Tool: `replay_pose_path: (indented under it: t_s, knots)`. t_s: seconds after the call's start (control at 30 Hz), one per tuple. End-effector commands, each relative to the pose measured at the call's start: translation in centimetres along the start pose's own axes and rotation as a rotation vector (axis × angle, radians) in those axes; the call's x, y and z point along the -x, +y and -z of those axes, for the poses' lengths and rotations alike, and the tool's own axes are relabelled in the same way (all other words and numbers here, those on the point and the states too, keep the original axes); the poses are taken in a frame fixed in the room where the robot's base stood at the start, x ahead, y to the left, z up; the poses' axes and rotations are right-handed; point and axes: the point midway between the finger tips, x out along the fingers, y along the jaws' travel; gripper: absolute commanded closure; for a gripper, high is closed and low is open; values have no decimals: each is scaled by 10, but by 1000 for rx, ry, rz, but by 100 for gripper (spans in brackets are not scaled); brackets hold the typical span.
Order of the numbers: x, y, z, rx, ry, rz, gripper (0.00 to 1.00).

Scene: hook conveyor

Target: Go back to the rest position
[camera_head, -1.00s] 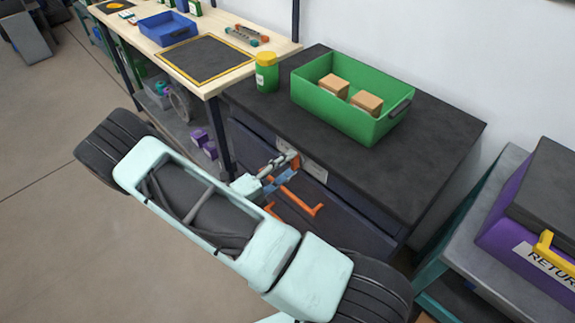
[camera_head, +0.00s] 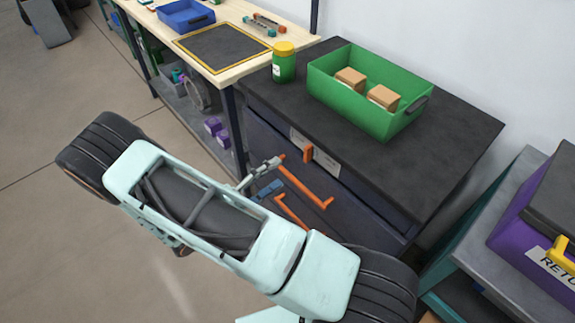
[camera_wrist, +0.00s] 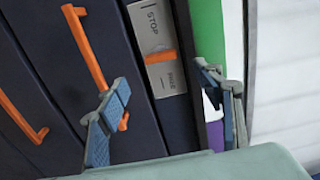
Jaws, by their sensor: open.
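My gripper (camera_head: 264,178) is in front of the dark cabinet, close to its orange drawer handles, and holds nothing. In the wrist view its two blue-padded fingers are spread wide, so my gripper (camera_wrist: 168,105) is open. A grey plate (camera_wrist: 155,30) marked STOP, with an orange lever (camera_wrist: 160,57) across it, shows between and beyond the fingers. In the head view the lever (camera_head: 308,153) stands on the plate (camera_head: 325,163), clear of the gripper. I cannot tell whether a finger touches the nearest handle (camera_wrist: 85,45).
A green crate (camera_head: 350,112) with two brown boxes stands on the cabinet's black top (camera_head: 450,130). A green jar (camera_head: 284,65) with a yellow lid is beside it. A wooden workbench (camera_head: 230,72) is at upper left, a purple bin (camera_head: 520,225) at right. Open floor lies at left.

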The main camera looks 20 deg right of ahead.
Motion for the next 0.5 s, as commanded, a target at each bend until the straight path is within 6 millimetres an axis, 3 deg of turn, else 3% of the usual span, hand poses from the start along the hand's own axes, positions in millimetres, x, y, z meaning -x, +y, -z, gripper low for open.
replay_pose_path:
  t_s: [0.2,0.5]
  knots:
    - [20,0,0,0,0,0,39]
    - [21,0,0,0,1,1,39]
